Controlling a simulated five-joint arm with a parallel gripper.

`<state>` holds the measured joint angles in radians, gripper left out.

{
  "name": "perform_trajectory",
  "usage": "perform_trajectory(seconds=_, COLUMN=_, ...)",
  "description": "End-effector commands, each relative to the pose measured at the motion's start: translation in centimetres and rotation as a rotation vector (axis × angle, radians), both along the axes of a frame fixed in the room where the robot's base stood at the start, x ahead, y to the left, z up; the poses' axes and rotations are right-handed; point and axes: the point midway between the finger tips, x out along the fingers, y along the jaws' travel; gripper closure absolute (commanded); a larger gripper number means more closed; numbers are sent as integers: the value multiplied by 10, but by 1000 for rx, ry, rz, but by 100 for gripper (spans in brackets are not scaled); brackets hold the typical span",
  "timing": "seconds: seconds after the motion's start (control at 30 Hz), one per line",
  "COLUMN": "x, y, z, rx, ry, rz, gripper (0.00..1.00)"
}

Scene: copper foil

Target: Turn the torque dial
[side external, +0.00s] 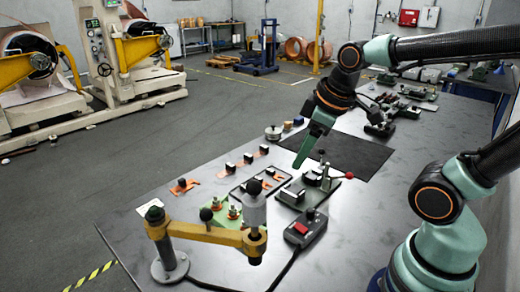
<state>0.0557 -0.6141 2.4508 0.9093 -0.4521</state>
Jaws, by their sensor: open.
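My gripper (303,155) points down over the middle of the table, above the near edge of a black mat. It is open and empty, though from this side the fingers overlap and their gap is hard to see. No part is clearly marked as the torque dial. A grey cylindrical tool (255,208) with a black knob on top stands at the end of a yellow jointed arm (210,234), nearer the camera than my gripper and apart from it. A round silver piece (273,132) with a small knob lies to the left of my gripper.
A green toggle fixture (306,190) with a red-ball lever (348,175) is below my gripper. A control box with a red button (303,229), a tray with copper pieces (260,184) and a green block (227,214) stand nearby. The black mat (350,155) is mostly clear.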

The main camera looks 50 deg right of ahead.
Motion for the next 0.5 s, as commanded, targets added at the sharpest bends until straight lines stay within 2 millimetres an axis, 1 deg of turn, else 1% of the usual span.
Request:
perform_trajectory(seconds=0.03, x=1, y=-5, z=-6, rx=-37, ry=33, rz=80, gripper=42)
perform_trajectory(seconds=0.2, x=5, y=-20, z=-21, rx=-154, ry=125, rz=402, gripper=42)
perform_trajectory(seconds=0.5, x=7, y=-46, z=-51, rx=-277, ry=262, rz=998, gripper=42)
